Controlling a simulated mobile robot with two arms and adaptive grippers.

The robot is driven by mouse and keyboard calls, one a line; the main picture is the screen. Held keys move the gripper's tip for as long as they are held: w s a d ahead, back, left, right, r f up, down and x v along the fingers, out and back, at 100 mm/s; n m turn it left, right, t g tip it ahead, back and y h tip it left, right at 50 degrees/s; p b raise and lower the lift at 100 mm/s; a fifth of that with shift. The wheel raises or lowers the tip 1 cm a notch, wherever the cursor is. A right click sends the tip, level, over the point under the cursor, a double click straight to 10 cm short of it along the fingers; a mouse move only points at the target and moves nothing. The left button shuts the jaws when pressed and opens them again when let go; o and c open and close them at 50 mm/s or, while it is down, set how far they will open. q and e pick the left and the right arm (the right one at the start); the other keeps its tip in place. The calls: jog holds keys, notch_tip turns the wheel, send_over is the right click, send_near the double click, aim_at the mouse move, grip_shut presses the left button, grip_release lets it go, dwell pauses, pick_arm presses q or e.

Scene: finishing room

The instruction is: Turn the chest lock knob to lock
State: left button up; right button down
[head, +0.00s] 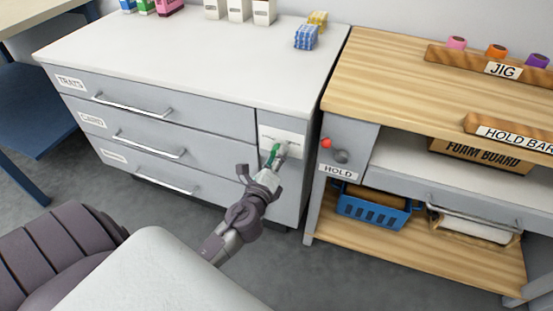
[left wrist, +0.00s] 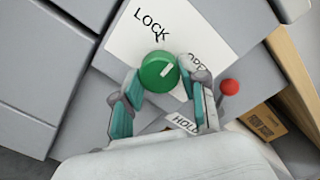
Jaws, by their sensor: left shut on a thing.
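The chest (head: 175,110) is a grey drawer cabinet with a white top. Its lock knob (left wrist: 159,71) is green and round with a white pointer line, set on a white plate (head: 283,139) at the cabinet's right front. The plate reads LOCK above the knob and OPEN, partly hidden, to its right. The pointer slants right and slightly up, nearer the OPEN side. My left gripper (head: 270,168) is at the plate, its fingers shut around the knob, one at each side in the left wrist view (left wrist: 162,86). My right gripper is not in view.
A wooden workbench (head: 400,85) stands close at the right. It bears a red-tipped lever (head: 326,143) with a HOLD label, a blue basket (head: 373,208) and a foam board box (head: 480,155). Drawer handles (head: 150,150) stick out left of the plate. Grey floor lies in front.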

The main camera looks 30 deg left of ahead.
pick_arm(q)
jog(key=n, duration=0.8)
jog(key=shift+n, duration=0.3)
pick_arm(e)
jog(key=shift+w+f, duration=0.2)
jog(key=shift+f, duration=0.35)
pick_arm(q)
jog(key=shift+h, duration=0.3)
jog(key=o, duration=1.1)
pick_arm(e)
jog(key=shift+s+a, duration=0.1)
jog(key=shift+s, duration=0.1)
pick_arm(q)
jog(key=shift+o, duration=0.2)
jog(key=shift+s, duration=0.15)
jog(key=v, duration=0.7)
